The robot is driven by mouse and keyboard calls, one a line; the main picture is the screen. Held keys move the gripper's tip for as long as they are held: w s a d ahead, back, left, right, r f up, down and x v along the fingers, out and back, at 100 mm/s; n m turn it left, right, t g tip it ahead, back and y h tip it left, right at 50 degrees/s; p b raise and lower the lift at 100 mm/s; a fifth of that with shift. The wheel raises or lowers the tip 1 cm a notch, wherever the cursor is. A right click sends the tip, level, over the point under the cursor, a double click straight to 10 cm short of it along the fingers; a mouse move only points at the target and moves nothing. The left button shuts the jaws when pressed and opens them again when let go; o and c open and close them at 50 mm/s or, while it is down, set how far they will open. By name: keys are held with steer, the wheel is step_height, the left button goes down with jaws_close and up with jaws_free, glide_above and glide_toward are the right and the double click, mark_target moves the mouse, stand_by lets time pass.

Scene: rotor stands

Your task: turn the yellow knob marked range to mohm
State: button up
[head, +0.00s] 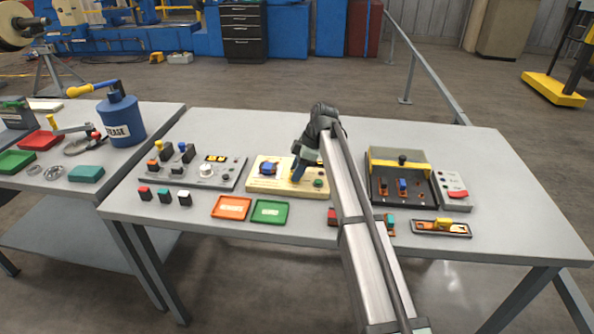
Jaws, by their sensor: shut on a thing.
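A cream panel (257,187) lies near the middle of the grey table. It carries a blue part (268,168) on its left and a green button (318,183) on its right. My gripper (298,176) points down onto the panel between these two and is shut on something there. The fingers and wrist hide what it holds, so I cannot see the yellow range knob for certain. The range markings, including mohm, are too small or covered to read, and the pointer direction cannot be told.
A grey control panel (230,173) with switches and a white dial stands to the left. Orange (231,208) and green (270,211) trays lie in front. A black box with a yellow bar (398,167) stands to the right. My arm covers the table's front middle.

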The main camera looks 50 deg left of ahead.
steer(key=m, duration=0.2)
steer(key=m+t+y, duration=0.1)
steer(key=m, duration=0.2)
steer(key=shift+s+d+m+t, duration=0.25)
steer(key=shift+m+t, duration=0.05)
steer(key=m+t, duration=0.1)
steer(key=m, duration=0.2)
steer(key=m+t+y, duration=0.1)
steer(key=m, duration=0.2)
steer(key=shift+s, duration=0.15)
steer(key=m+t, duration=0.1)
steer(key=m, duration=0.2)
steer(key=m+t, duration=0.1)
steer(key=m, duration=0.2)
steer(key=shift+s+a+m+t+h, duration=0.15)
steer(key=shift+m+t+h, duration=0.15)
steer(key=shift+t, duration=0.1)
steer(key=m, duration=0.2)
steer(key=m+t+h, duration=0.1)
steer(key=m, duration=0.2)
steer(key=shift+s+a+m+h, duration=0.1)
steer(key=shift+m+h, duration=0.2)
steer(key=o, duration=1)
steer(key=shift+o, duration=0.2)
